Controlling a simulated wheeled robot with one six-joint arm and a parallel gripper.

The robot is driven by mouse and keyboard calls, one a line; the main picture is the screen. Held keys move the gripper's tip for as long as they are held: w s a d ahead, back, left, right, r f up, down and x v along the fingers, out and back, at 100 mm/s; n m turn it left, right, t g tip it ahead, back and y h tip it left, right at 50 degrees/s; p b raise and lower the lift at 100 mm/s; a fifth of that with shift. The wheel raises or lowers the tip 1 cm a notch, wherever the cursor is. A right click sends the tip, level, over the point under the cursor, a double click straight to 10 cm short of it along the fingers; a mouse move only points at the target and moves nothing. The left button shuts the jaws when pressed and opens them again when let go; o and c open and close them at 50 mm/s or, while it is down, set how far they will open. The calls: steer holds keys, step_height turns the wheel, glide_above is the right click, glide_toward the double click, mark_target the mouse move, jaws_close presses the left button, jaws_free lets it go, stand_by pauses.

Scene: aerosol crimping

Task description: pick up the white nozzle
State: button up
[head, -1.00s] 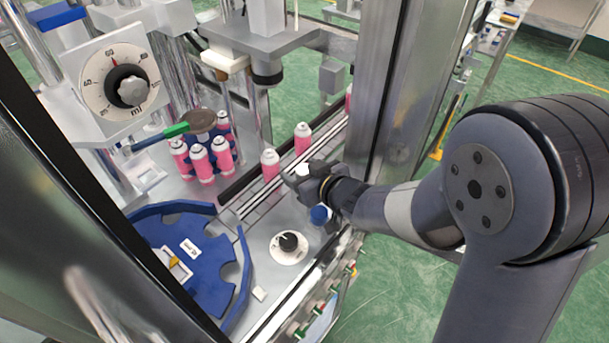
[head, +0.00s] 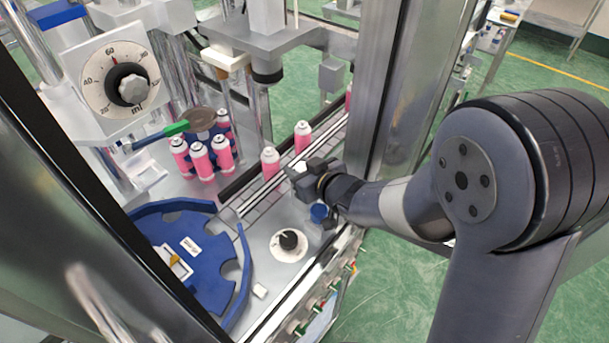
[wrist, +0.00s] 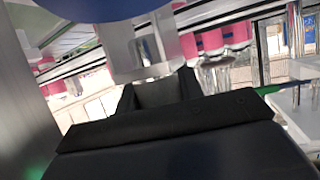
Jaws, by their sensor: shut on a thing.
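The white nozzle (wrist: 137,52) appears in the wrist view as a pale piece at the tip of my gripper (wrist: 158,92), just beyond the dark fingers. My gripper is shut on it. In the head view my gripper (head: 299,180) is above the machine's worktop, just right of the conveyor and the pink cans. Only a small white bit of the nozzle (head: 300,168) shows there, as the gripper hides most of it.
Two pink cans (head: 270,162) stand on the conveyor close to my gripper. A blue knob (head: 319,213) is below it. A round dial (head: 289,243) and a blue star-wheel guide (head: 205,285) are nearer the front. A steel post (head: 382,90) stands behind.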

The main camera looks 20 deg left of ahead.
steer(key=shift+c, duration=0.5)
steer(key=shift+r, duration=0.1)
steer(key=shift+r, duration=0.55)
step_height(320, 180, up, 2)
steer(key=shift+r, duration=0.1)
steer(key=s+d, duration=0.4)
steer(key=d, duration=0.3)
steer(key=s+d, duration=0.5)
steer(key=d, duration=0.3)
steer(key=shift+s+d+b, duration=0.15)
steer(key=shift+s+b, duration=0.15)
steer(key=shift+b, duration=0.15)
steer(key=shift+r, duration=0.1)
